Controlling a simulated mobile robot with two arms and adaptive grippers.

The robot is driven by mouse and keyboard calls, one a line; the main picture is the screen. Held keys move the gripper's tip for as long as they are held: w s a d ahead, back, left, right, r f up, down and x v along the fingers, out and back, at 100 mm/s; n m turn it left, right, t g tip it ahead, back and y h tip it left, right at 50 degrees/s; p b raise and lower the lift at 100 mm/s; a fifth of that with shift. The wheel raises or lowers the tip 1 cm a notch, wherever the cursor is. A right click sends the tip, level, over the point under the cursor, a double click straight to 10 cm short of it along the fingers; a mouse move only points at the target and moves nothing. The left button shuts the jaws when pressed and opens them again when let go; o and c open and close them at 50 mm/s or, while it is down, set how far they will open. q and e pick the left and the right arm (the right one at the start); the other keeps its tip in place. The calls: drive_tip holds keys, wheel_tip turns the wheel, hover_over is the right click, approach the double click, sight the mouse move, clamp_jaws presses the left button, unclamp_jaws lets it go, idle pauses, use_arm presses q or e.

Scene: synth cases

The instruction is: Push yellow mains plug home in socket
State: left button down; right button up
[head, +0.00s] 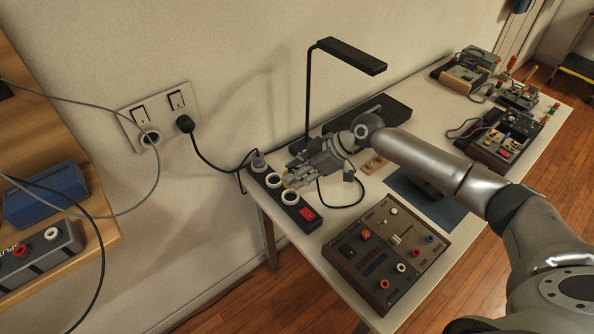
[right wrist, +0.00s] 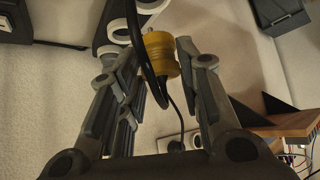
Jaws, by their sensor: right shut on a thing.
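The yellow mains plug (right wrist: 162,55) is between the fingers of my right gripper (right wrist: 150,62) in the right wrist view. In the head view my right gripper (head: 300,178) is low over the dark socket strip (head: 283,189), and only a bit of yellow shows there. The strip has white-ringed round sockets and a red switch (head: 308,213); a black plug seems to sit at its far end. A pin of the yellow plug seems to show beside the strip (right wrist: 120,8) in the wrist view. Whether it touches a socket cannot be told. My left gripper is out of view.
A wall plate (head: 157,115) has a black plug (head: 184,124) in it, with its cable running to the table. A black lamp (head: 310,95) stands behind my arm. Loose cables hang over a wooden shelf (head: 88,225) at left.

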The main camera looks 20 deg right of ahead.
drive_tip(key=shift+f+b, duration=0.8)
drive_tip(key=shift+f, duration=0.65)
drive_tip(key=shift+f+b, duration=0.85)
drive_tip(key=shift+f, duration=0.35)
idle(0.5)
drive_tip(key=o, duration=1.1)
drive_tip(key=shift+r, duration=0.1)
drive_tip(key=shift+o, duration=0.2)
drive_tip(key=v, duration=1.2)
